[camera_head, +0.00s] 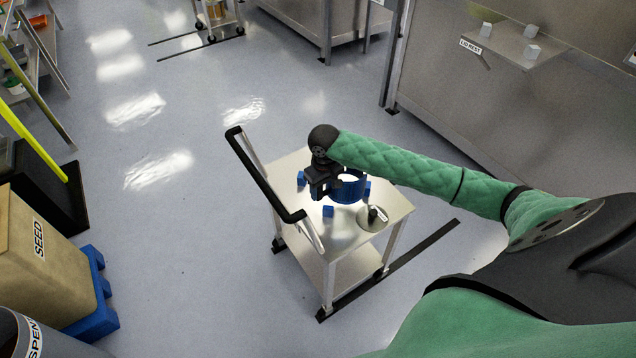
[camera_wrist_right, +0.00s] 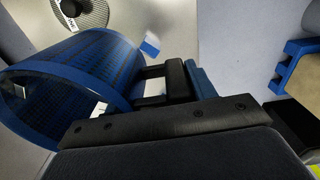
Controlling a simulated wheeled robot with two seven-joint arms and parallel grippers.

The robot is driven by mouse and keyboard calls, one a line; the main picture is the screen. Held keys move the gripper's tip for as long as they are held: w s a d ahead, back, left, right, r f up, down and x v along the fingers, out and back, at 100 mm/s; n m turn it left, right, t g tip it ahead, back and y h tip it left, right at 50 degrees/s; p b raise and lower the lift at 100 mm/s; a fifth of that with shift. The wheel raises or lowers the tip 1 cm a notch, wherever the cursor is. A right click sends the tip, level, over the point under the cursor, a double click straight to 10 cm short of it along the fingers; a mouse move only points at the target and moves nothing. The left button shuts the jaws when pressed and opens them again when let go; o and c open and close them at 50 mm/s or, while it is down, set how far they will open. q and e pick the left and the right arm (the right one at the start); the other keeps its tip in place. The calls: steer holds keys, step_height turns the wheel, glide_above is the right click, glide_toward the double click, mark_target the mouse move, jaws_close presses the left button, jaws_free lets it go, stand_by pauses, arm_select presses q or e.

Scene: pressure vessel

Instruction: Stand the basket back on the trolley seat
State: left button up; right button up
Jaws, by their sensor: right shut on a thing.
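The blue basket (camera_head: 350,190) is a round mesh-walled ring at the top of the trolley (camera_head: 393,207), among small blue blocks (camera_head: 328,211) that mark the seat. My right gripper (camera_head: 323,188) is at the basket's left side and shut on it. In the right wrist view, the basket (camera_wrist_right: 85,68) fills the left, with the black fingers (camera_wrist_right: 165,88) beside its rim. The exact grip point is partly hidden. I cannot tell whether the basket's bottom touches the trolley top. My left gripper is not in view.
A round metal lid (camera_head: 376,217) with a dark knob lies on the trolley's front right. The trolley's black push handle (camera_head: 262,178) rises on the left. The floor left of the trolley is clear.

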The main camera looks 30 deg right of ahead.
arm_select(q)
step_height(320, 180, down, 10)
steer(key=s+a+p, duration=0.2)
steer(key=p, duration=0.1)
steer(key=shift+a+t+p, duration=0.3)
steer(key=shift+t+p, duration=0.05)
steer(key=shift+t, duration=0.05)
arm_select(e)
steer(key=shift+w+d+f, duration=0.25)
steer(key=shift+w+f, duration=1.25)
steer(key=shift+f, duration=0.05)
steer(key=shift+w+d+f, duration=0.2)
steer(key=shift+w+f, duration=1.3)
steer(key=shift+f, duration=0.1)
steer(key=shift+w+d+f, duration=0.25)
steer(key=shift+w+f, duration=1.25)
steer(key=shift+f, duration=0.05)
steer(key=shift+f, duration=0.1)
steer(key=o, duration=1.4)
